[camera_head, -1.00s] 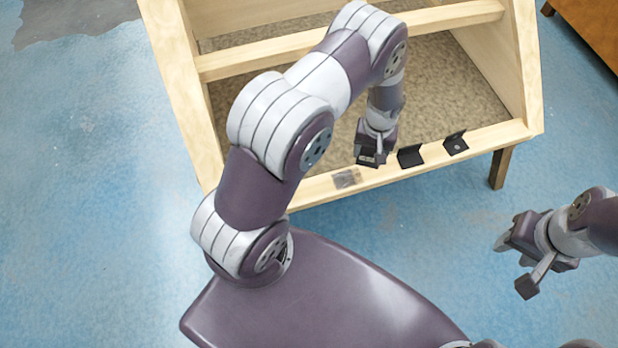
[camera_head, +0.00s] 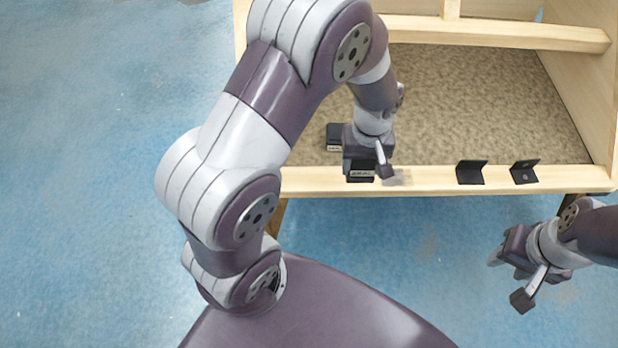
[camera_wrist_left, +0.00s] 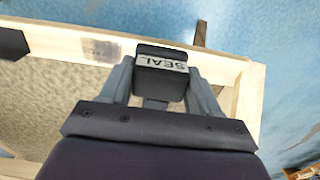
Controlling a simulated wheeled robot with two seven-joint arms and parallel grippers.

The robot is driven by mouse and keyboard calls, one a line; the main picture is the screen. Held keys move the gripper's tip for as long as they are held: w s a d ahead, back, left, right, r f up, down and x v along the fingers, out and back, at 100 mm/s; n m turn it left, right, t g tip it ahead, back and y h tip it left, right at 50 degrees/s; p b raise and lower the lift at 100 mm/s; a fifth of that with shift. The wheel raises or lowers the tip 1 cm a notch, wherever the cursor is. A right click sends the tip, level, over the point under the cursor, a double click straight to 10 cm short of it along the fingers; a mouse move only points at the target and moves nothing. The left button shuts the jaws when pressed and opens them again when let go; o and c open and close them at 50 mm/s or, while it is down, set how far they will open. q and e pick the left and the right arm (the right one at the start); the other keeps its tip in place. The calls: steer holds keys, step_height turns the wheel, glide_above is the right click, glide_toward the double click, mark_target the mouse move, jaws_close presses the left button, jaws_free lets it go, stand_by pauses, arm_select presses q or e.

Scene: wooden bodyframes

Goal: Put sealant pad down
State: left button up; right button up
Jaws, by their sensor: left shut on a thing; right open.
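The sealant pad (camera_wrist_left: 162,72) is a black block with a pale "SEAL" label. In the left wrist view it sits between the two grey fingers of my left gripper (camera_wrist_left: 160,88), which is shut on it. In the head view the labelled pad (camera_head: 360,170) is over the front wooden rail (camera_head: 430,179), near its left end. I cannot tell whether it touches the rail. A grey smeared patch (camera_wrist_left: 100,48) on the rail lies just beside the pad; it is partly hidden in the head view (camera_head: 398,179). My right gripper (camera_head: 508,272) is open and empty, away from the frame.
Two black brackets (camera_head: 471,172) (camera_head: 524,171) stand on the rail to the right. Another dark labelled piece (camera_head: 335,138) shows behind my left gripper; I cannot tell what it is. A speckled panel (camera_head: 460,105) lies behind the rail. Blue floor (camera_head: 420,235) is clear in front.

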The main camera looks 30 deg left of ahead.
arm_select(q)
steer(key=a+f, duration=0.2)
steer(key=a, duration=0.1)
steer(key=a+f, duration=0.2)
steer(key=a, duration=0.1)
steer(key=a+f, duration=0.2)
steer(key=a, duration=0.2)
steer(key=shift+w+f, duration=0.1)
steer(key=shift+w, duration=0.05)
step_height(320, 180, down, 4)
steer(key=shift+r+b, duration=0.2)
steer(key=shift+b, duration=0.15)
steer(key=shift+w+a+f, duration=0.1)
steer(key=shift+f, duration=0.15)
steer(key=shift+f, duration=0.1)
steer(key=o, duration=0.9)
steer(key=shift+o, duration=0.2)
